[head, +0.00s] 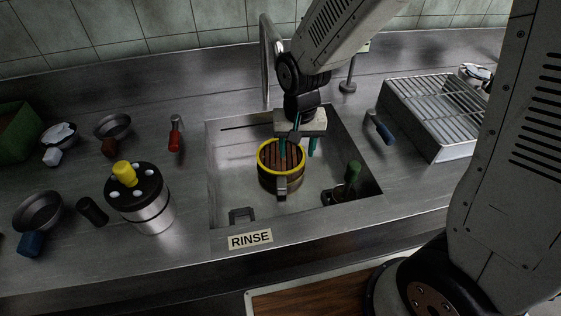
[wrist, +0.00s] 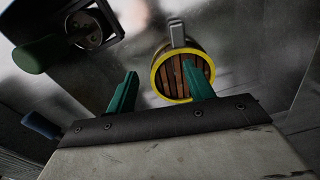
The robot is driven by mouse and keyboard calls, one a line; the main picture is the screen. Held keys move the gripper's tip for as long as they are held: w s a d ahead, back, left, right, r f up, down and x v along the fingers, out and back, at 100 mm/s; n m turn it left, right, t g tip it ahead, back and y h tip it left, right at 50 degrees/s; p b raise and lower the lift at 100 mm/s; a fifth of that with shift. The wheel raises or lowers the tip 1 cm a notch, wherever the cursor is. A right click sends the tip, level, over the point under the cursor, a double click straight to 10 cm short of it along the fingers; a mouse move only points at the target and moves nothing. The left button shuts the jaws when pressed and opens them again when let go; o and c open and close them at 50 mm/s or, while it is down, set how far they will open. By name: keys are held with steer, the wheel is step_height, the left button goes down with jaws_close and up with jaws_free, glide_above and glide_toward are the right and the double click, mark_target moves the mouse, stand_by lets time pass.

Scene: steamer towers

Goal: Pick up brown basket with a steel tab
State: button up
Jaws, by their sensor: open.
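The brown basket (head: 268,181) has a yellow rim, a slatted top and a steel tab (head: 281,186) on its near side. It stands in the sink. In the wrist view the basket (wrist: 169,77) is at the upper middle, with its tab (wrist: 177,34) at the top. My gripper (head: 298,148) is above the sink at the basket's far side, open, with teal fingers pointing down. In the wrist view, one finger of my gripper (wrist: 160,76) overlaps the basket's slats and the other is left of the rim. I cannot tell whether the finger touches it. The tab is clear of the fingers.
The sink (head: 232,190) has a faucet (head: 265,60) behind it and a green-handled item (head: 352,172) in its right part. A steel canister (head: 150,212) with a yellow knob stands left. A wire rack (head: 437,105) stands right. Several small pans and tools lie on the counter.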

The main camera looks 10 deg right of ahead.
glide_above(281, 179)
steer(key=d, duration=0.1)
step_height(281, 179, down, 6)
steer(key=shift+r, duration=0.15)
steer(key=f, duration=0.4)
steer(key=a+f, duration=0.1)
steer(key=f, duration=0.2)
steer(key=shift+f, duration=0.55)
jaws_close()
